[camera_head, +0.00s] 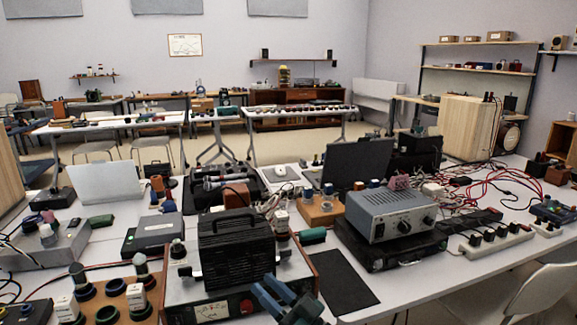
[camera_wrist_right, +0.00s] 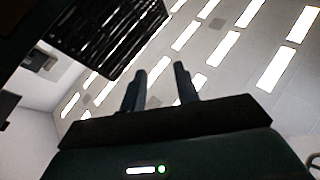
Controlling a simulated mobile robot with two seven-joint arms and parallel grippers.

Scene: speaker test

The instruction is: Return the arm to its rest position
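My right gripper (camera_head: 272,288) is at the bottom middle of the head view, just in front of an instrument with a black ribbed box on top. In the right wrist view my right gripper (camera_wrist_right: 160,70) has its two dark fingers apart, with nothing between them. Behind the fingers this view shows the ceiling with bright light panels, so the gripper points upward. My left gripper and arm are not in the head view.
The black ribbed box (camera_head: 238,250) stands close to my right gripper. A grey instrument (camera_head: 390,213) on a black case (camera_head: 385,248) is to the right. A dark mat (camera_head: 343,281) lies between. Red cables (camera_head: 487,182) and a power strip (camera_head: 497,240) are farther right. The table's front right is bare.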

